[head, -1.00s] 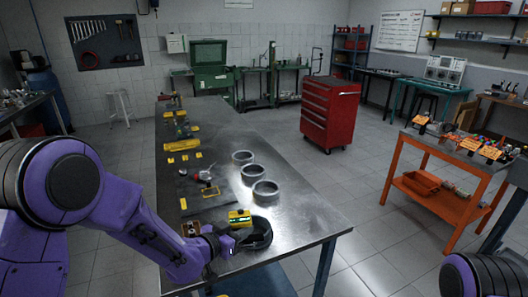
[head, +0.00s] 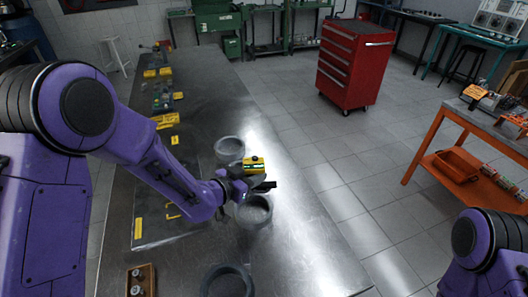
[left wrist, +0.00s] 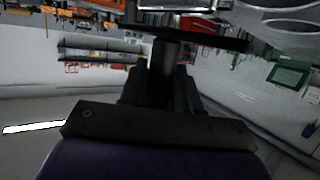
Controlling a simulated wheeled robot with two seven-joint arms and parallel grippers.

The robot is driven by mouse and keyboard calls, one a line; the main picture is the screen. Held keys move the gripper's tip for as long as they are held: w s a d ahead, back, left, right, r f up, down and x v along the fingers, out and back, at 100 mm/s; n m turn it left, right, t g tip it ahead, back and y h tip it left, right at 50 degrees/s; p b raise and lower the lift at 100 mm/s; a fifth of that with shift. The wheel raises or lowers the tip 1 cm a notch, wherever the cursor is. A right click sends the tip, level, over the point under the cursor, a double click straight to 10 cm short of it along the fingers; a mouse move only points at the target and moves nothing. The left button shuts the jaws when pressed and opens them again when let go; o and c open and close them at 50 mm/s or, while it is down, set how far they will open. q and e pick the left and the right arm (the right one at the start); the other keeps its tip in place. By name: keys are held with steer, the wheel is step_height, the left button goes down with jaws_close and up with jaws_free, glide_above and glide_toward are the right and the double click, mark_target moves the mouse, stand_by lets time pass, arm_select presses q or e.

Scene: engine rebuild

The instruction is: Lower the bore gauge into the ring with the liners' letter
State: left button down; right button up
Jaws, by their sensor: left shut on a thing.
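My left gripper (head: 238,187) is shut on the bore gauge (head: 254,164), a yellow body with a green display and a dark lower part. It holds the gauge above the steel bench, near a grey ring (head: 254,222). In the picture the gauge sits between that ring and a farther ring (head: 229,145). A dark ring (head: 229,270) lies nearer at the bottom edge. The gripper and gauge hide part of the row. No letter is readable on any ring. The left wrist view shows the dark fingers (left wrist: 165,80) and ring edges (left wrist: 290,27). My right gripper is out of view.
Small parts and yellow labels (head: 164,121) line the bench's left side. A brown box with bolts (head: 140,280) stands at the near left. The bench (head: 310,240) is clear to the right of the rings. A red tool cabinet (head: 352,62) stands beyond.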

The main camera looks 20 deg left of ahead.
mark_target(258, 193)
arm_select(q)
steer(key=shift+w+a, duration=0.1)
steer(key=shift+w, duration=0.6)
steer(key=s+f+b, duration=0.1)
steer(key=s+b, duration=0.3)
steer(key=s, duration=0.3)
steer(key=w+f+b, duration=0.1)
steer(key=w+f, duration=0.1)
steer(key=w+f+b, duration=0.1)
steer(key=w+f, duration=0.2)
steer(key=shift+f, duration=0.35)
steer(key=shift+s+f, duration=0.1)
steer(key=shift+s, duration=0.2)
steer(key=shift+s+b, duration=0.35)
steer(key=shift+s, duration=0.3)
steer(key=shift+w+f, duration=0.15)
steer(key=shift+w, duration=0.35)
steer(key=shift+s, duration=0.3)
steer(key=shift+w+f, duration=0.1)
steer(key=c, duration=0.7)
jaws_free()
steer(key=shift+c, duration=0.2)
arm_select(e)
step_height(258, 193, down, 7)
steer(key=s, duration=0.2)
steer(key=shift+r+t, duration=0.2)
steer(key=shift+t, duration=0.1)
